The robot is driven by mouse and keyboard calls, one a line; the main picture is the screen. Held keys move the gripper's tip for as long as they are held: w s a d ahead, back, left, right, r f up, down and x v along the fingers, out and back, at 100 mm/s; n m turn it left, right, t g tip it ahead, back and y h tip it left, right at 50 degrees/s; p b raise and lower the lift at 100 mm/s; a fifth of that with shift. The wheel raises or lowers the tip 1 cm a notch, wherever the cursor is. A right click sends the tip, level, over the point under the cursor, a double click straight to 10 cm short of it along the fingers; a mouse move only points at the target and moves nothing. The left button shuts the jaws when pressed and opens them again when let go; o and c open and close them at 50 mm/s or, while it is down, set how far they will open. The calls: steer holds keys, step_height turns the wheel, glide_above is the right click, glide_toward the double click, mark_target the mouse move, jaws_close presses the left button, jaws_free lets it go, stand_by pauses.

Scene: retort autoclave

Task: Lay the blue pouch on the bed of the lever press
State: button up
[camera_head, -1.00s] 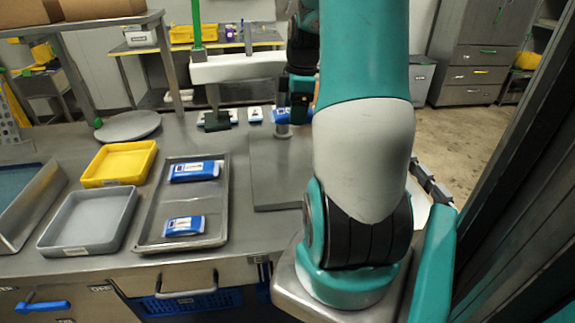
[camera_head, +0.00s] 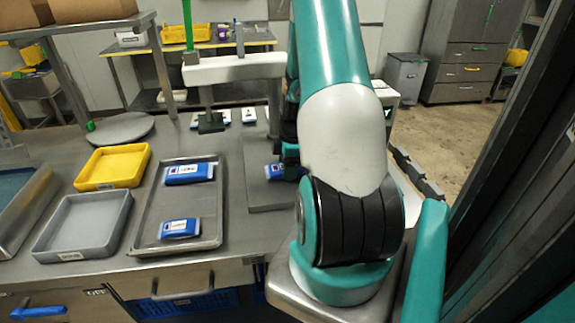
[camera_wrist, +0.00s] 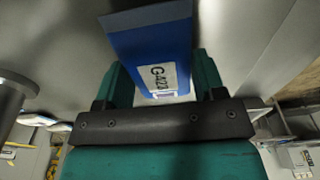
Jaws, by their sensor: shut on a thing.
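A blue pouch with a white label is in my gripper (camera_wrist: 155,85). In the wrist view the pouch (camera_wrist: 150,45) sits between the two teal fingers, which are shut on it. In the head view the pouch (camera_head: 275,172) shows just left of my gripper (camera_head: 288,165), over a flat grey plate (camera_head: 265,193). I cannot tell whether it touches the plate. The lever press, with a white beam (camera_head: 235,70) and an upright green lever (camera_head: 188,25), stands at the back of the bench. My arm hides the right part of the plate and press.
A metal tray (camera_head: 146,225) holds two blue pouches. A yellow tray (camera_head: 112,167), a grey tray (camera_head: 84,225) and a round plate (camera_head: 120,129) lie to the left. Small white-and-blue packs (camera_head: 248,116) lie behind the plate. A grey cylinder (camera_wrist: 12,100) is close at left in the wrist view.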

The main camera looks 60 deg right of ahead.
steer(key=shift+f, duration=0.2)
steer(key=o, duration=1)
steer(key=shift+r, duration=0.1)
steer(key=shift+c, duration=0.2)
steer(key=shift+r, duration=0.1)
